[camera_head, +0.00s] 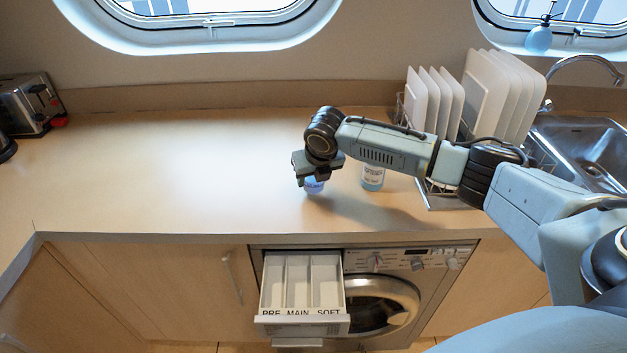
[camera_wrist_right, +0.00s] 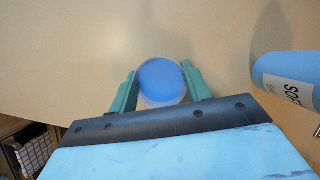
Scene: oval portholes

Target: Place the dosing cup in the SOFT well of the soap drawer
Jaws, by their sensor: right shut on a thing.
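The dosing cup (camera_head: 314,187) shows blue below my right gripper (camera_head: 313,180) in the head view, over the counter near its front edge. In the right wrist view the cup (camera_wrist_right: 162,80) is a round blue shape with a pale rim between the two green fingers of my right gripper (camera_wrist_right: 161,88), which is shut on it. I cannot tell whether the cup touches the counter. The soap drawer (camera_head: 300,322) is pulled out below the counter, with three wells marked PRE, MAIN and SOFT. The SOFT well (camera_head: 326,282) is the right one and looks empty. My left gripper is not in view.
A blue bottle with a white label (camera_head: 372,178) stands right of the cup; it is close in the wrist view (camera_wrist_right: 290,85). A dish rack with plates (camera_head: 430,195) and a sink (camera_head: 590,150) are at right. A toaster (camera_head: 30,105) is at far left. The counter's left half is clear.

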